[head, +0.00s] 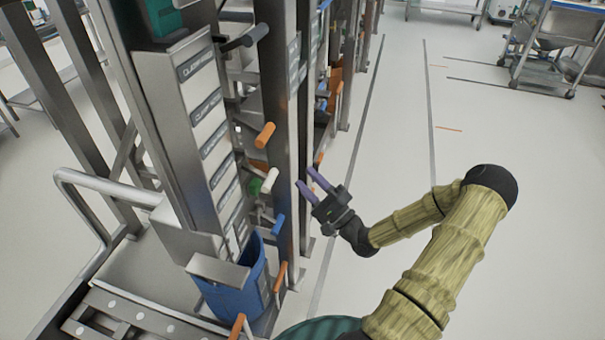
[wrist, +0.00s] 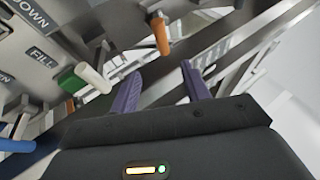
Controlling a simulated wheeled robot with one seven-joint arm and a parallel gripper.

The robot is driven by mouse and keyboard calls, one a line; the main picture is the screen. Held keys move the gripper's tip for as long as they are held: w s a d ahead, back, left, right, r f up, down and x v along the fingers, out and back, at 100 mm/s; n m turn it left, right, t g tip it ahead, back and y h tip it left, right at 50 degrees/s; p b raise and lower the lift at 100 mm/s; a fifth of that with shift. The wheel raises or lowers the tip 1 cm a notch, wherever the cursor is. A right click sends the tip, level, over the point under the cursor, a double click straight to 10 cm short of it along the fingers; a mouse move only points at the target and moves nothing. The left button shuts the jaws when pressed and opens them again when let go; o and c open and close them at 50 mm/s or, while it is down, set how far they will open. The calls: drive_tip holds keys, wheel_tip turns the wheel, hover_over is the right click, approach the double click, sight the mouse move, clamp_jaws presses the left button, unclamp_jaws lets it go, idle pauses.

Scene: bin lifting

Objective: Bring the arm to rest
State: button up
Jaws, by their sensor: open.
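My gripper (head: 311,184) is open and empty, with its two purple fingers apart, in the head view. It is held in the air just right of the machine's steel post, at the end of my bent arm. In the wrist view the purple fingers of my gripper (wrist: 158,85) point toward the machine with nothing between them. The white-tipped handle (head: 270,180) is left of the fingers and apart from them. It also shows in the wrist view (wrist: 93,78), as does an orange handle (wrist: 160,34) above the fingers.
The steel machine (head: 180,100) with labelled panels fills the left. A blue bin (head: 236,288) sits low in it, near a blue handle (head: 278,225) and orange handles (head: 265,135). A steel cart (head: 553,45) stands at the far right. The floor (head: 540,220) right of my arm is clear.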

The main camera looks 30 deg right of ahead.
drive_tip(key=w+a+f+n+g+h+p, duration=0.25)
drive_tip(key=a+f+n+g, duration=0.25)
drive_tip(key=a+n+g, duration=0.4)
drive_tip(key=s+a+r+n+g+h+p, duration=0.2)
drive_tip(key=s+r+g, duration=0.3)
drive_tip(key=s+r, duration=0.3)
drive_tip(key=s+a+r+n+g+h+p, duration=0.3)
drive_tip(key=s+r+n+g+h+p, duration=0.1)
drive_tip(key=s+r, duration=0.4)
drive_tip(key=shift+s+r+n+g+p, duration=0.15)
drive_tip(key=shift+s+n+g+p, duration=0.2)
drive_tip(key=shift+n+g+p, duration=0.05)
